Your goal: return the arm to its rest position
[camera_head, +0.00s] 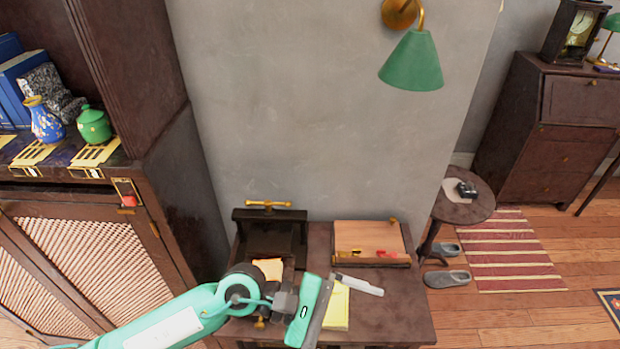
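My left arm reaches in from the lower left, and my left gripper (312,312) is over the small dark table (385,312). The gripper is seen nearly side-on, so I cannot tell whether its fingers are open or shut. A yellow notepad (337,308) lies just right of it, partly hidden, with a white-handled tool (360,285) beside the pad. My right gripper is not in view. On the cabinet at the left stand a blue patterned pot (45,122) and a green lidded pot (94,126), both far from the gripper.
A dark press with a brass handle (268,205) stands behind my gripper. A wooden box (370,243) sits at the table's back right. A green wall lamp (412,62) hangs above. A round side table (465,209) stands at right. The table's front right is clear.

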